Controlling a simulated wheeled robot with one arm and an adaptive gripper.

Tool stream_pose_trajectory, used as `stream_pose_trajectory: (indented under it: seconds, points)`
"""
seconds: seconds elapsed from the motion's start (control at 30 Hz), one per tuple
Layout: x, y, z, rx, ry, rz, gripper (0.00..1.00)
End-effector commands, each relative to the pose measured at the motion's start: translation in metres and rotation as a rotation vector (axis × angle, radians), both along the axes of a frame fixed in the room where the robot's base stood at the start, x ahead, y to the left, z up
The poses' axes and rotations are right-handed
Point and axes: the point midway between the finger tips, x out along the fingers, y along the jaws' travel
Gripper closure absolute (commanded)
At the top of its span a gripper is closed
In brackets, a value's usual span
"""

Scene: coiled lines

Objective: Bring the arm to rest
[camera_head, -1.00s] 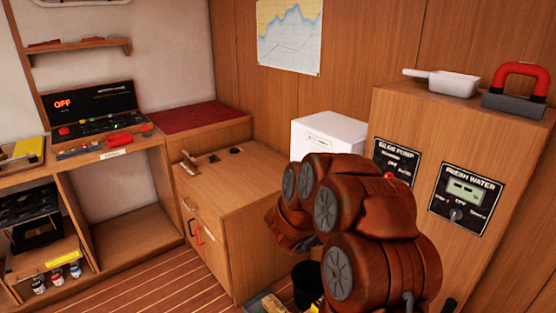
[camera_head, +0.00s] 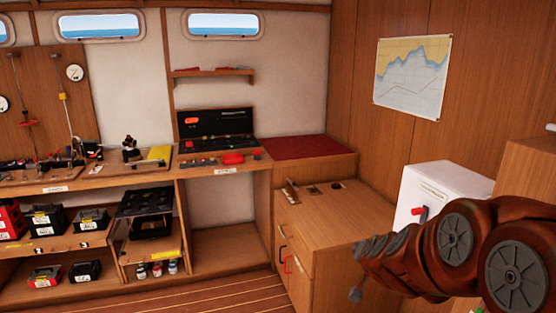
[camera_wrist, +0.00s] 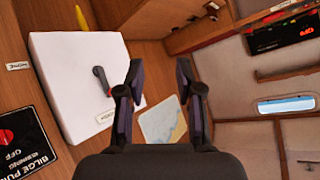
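My arm (camera_head: 455,245), in a reddish-brown cover with grey round caps, reaches in from the right of the head view, in front of the wooden cabinet and white box. Its far end points left, and the gripper's fingers are not clear there. In the wrist view my gripper (camera_wrist: 160,75) has its two dark fingers well apart, with nothing between them. The white box (camera_wrist: 65,75) with a dark lever lies left of the fingers, and the wall chart (camera_wrist: 162,122) shows behind and between them.
The white box (camera_head: 430,185) stands behind my arm. A wooden cabinet (camera_head: 335,240) with drawers is left of the arm. A workbench with a black panel (camera_head: 215,130) and shelves of small boxes (camera_head: 45,220) lines the left wall. Striped floor (camera_head: 220,298) is open in front.

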Motion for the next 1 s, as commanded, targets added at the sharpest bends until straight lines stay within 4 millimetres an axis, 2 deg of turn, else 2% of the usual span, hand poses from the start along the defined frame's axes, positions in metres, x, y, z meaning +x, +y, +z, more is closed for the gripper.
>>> stream_pose_trajectory:
  seconds: [0.1, 0.2, 0.27, 0.43, 0.6, 0.8, 0.9, 1.0]
  points:
    - [-0.031, 0.038, -0.001, 0.037, 0.090, 0.132, 0.65]
    - [-0.063, 0.063, -0.006, 0.054, 0.181, 0.232, 0.65]
    - [-0.085, 0.075, -0.010, 0.059, 0.244, 0.287, 0.65]
    - [-0.157, 0.095, -0.022, 0.054, 0.435, 0.414, 0.65]
    - [-0.237, 0.095, -0.032, 0.026, 0.648, 0.496, 0.65]
    - [-0.331, 0.073, -0.037, -0.028, 0.903, 0.523, 0.65]
    - [-0.368, 0.060, -0.036, -0.051, 1.007, 0.514, 0.65]
    - [-0.394, 0.050, -0.034, -0.066, 1.080, 0.504, 0.65]
